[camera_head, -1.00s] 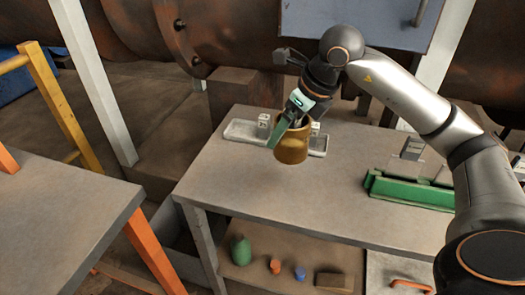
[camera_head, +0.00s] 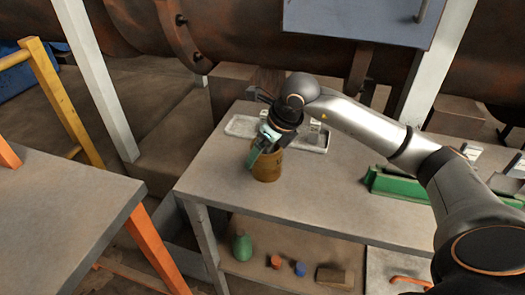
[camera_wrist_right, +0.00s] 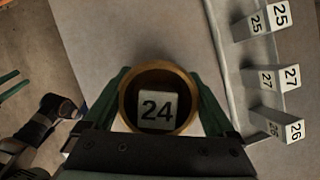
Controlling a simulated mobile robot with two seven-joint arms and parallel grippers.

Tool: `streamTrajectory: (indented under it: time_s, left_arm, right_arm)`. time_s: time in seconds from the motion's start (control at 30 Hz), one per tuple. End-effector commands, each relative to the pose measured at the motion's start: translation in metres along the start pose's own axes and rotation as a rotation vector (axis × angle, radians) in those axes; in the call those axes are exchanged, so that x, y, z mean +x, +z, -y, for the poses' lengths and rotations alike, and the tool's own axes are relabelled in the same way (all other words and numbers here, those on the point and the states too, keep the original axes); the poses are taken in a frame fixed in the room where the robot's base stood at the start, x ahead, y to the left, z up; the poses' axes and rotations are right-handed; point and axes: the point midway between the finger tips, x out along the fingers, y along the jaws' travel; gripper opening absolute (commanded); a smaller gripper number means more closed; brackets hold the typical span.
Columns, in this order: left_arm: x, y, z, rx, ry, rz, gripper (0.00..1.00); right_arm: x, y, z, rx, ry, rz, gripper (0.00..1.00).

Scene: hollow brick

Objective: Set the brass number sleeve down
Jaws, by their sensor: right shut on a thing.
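The brass number sleeve (camera_head: 268,168) is a short open cylinder over the grey table's (camera_head: 225,175) left part, in front of the tray. My right gripper (camera_head: 262,148) is shut on its wall from above, green fingers on it. In the right wrist view I look down into the sleeve (camera_wrist_right: 126,100), between the fingers of the gripper (camera_wrist_right: 160,92). A white block marked 24 (camera_wrist_right: 157,110) shows inside the ring. The sleeve looks upright and very low at the tabletop; I cannot tell whether it touches.
A shallow grey tray (camera_head: 312,149) behind the sleeve holds blocks marked 25 (camera_wrist_right: 262,22), 27 (camera_wrist_right: 273,78) and 26 (camera_wrist_right: 281,124). A green holder (camera_head: 400,187) stands at the right. The tabletop between is clear. A lower shelf (camera_head: 250,262) carries small objects.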

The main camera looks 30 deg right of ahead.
Motion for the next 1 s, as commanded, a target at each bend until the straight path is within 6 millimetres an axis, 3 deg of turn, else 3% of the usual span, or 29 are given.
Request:
streamTrajectory:
  time_s: [0.1, 0.47, 0.8, 1.0]
  left_arm:
    - [0.000, 0.000, 0.000, 0.000, 0.000, -0.001, 0.50]
    - [0.000, -0.002, 0.000, 0.000, 0.001, -0.003, 0.50]
    - [-0.003, -0.006, 0.000, 0.001, -0.001, -0.009, 0.50]
    - [-0.004, -0.006, 0.003, 0.000, -0.008, -0.008, 0.50]
  right_arm:
    - [0.001, -0.001, 0.000, 0.000, 0.001, -0.002, 1.00]
    - [-0.010, 0.000, 0.000, 0.000, 0.000, 0.000, 1.00]
    - [-0.079, 0.001, 0.001, -0.001, -0.002, 0.003, 1.00]
    - [-0.110, 0.001, 0.000, 0.000, -0.001, 0.001, 1.00]
